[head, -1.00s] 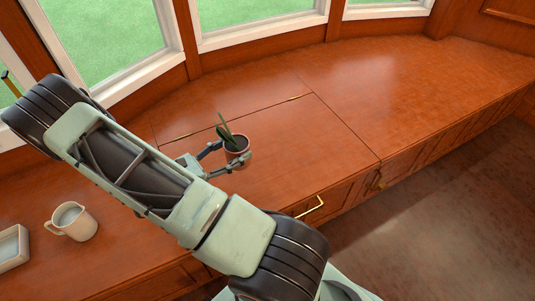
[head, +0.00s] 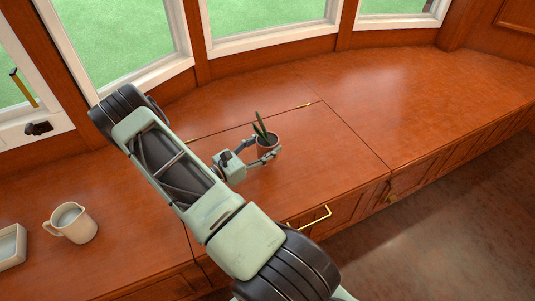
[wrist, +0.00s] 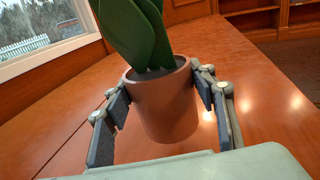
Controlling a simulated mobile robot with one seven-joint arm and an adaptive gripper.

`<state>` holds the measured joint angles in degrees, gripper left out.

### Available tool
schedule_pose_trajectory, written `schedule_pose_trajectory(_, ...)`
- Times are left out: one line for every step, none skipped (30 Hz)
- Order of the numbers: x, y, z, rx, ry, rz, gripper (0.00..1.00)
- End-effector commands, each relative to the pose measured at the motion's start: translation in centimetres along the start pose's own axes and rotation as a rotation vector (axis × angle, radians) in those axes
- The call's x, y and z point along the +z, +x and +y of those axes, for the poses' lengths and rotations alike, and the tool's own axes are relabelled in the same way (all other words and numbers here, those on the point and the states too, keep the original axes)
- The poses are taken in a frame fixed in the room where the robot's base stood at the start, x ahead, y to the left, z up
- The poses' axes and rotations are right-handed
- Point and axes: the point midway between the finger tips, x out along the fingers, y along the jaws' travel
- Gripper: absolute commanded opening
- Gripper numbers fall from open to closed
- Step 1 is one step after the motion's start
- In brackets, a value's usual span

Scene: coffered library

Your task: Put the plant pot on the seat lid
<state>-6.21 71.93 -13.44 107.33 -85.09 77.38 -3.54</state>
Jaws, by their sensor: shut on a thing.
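The plant pot (head: 268,144) is a small terracotta pot with dark soil and upright green leaves. My gripper (head: 266,151) is shut on it, with one finger on each side. In the wrist view the pot (wrist: 163,108) is upright between the finger pads of my gripper (wrist: 162,92). The seat lid (head: 325,150) is a reddish wood panel in the window bench, closed, with hinges at its back edge and a brass handle (head: 310,218) below its front edge. The pot is over the lid's area. I cannot tell whether its base touches the wood.
A cream mug (head: 72,224) and a pale tray (head: 12,246) stand on the bench at the left. White-framed windows rise along the back. The bench (head: 425,105) right of the lid is clear. Its front edge drops to the floor at the lower right.

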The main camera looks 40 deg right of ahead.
Motion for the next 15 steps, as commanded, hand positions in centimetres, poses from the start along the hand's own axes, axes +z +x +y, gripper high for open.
schedule_pose_trajectory(-0.1, 0.2, 0.0, -0.001, 0.001, -0.003, 0.1)
schedule_pose_trajectory(-0.2, 0.3, 0.1, -0.001, 0.001, -0.003, 0.1)
schedule_pose_trajectory(-0.5, 0.5, 0.1, -0.002, 0.002, -0.003, 0.1)
schedule_pose_trajectory(-0.8, 0.8, 0.1, -0.002, 0.002, -0.003, 0.1)
schedule_pose_trajectory(-1.1, 1.0, 0.1, -0.003, 0.002, -0.003, 0.1)
schedule_pose_trajectory(-1.9, 1.0, 0.2, -0.001, 0.0, -0.002, 0.1)
schedule_pose_trajectory(-2.4, 1.0, 0.2, -0.001, -0.001, -0.002, 0.1)
schedule_pose_trajectory(-2.9, 1.0, 0.2, -0.001, 0.0, -0.002, 0.1)
schedule_pose_trajectory(-3.5, 1.0, 0.2, -0.002, 0.001, -0.003, 0.1)
schedule_pose_trajectory(-3.8, 1.0, 0.2, -0.002, 0.001, -0.002, 0.1)
schedule_pose_trajectory(-4.0, 1.0, 0.2, -0.002, 0.001, -0.002, 0.1)
schedule_pose_trajectory(-4.1, 0.9, 0.2, -0.002, 0.001, -0.003, 0.1)
schedule_pose_trajectory(-4.1, 0.9, 0.2, -0.001, 0.001, -0.003, 0.1)
schedule_pose_trajectory(-4.0, 0.9, 0.2, -0.001, 0.001, -0.003, 0.1)
schedule_pose_trajectory(-3.9, 0.9, 0.2, -0.001, 0.001, -0.003, 0.1)
